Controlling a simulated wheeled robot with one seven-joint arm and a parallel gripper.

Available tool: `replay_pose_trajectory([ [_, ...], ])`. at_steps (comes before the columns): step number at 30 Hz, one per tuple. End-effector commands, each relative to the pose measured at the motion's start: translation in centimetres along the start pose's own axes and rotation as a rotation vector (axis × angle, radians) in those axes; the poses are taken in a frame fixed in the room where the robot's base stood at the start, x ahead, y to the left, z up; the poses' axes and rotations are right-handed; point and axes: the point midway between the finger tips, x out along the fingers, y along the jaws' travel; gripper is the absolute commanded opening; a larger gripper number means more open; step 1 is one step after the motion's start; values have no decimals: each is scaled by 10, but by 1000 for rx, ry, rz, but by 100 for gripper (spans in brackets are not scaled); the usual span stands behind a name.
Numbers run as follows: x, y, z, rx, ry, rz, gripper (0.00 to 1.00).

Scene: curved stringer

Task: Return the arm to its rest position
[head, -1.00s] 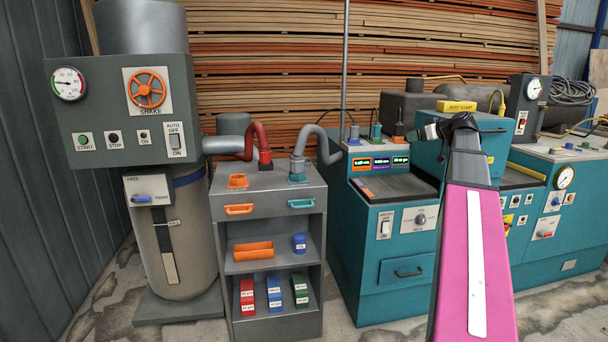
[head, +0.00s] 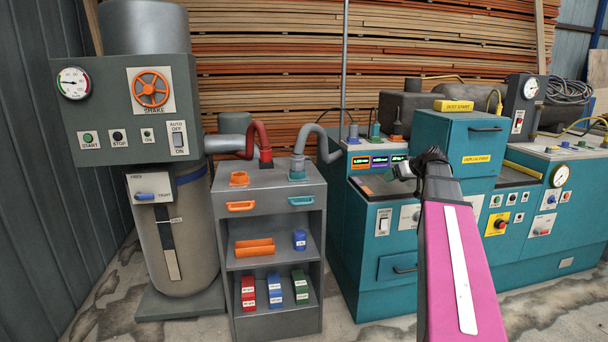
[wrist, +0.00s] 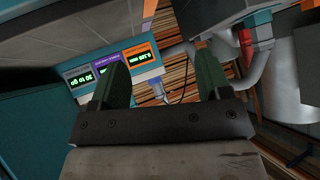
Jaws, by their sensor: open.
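My arm (head: 450,250), with a pink link, rises from the lower right of the head view. My gripper (head: 397,171) is at its far end, in front of the teal machine, small and dark there. In the wrist view my gripper (wrist: 160,85) shows two green fingers standing well apart with nothing between them. The gripper is open and empty. Past the fingers the wrist view shows the lit displays (wrist: 108,70) and a grey hose.
A grey collector (head: 190,255) stands at far left. Some bare floor shows in front.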

Motion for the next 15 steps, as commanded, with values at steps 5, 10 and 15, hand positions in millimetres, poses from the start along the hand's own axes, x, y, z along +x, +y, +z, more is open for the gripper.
replay_pose_trajectory([
  [5,54,-39,80,109,-171,15,71],
  [10,92,-73,154,199,-333,59,71],
  [15,117,-108,227,271,-487,125,71],
])
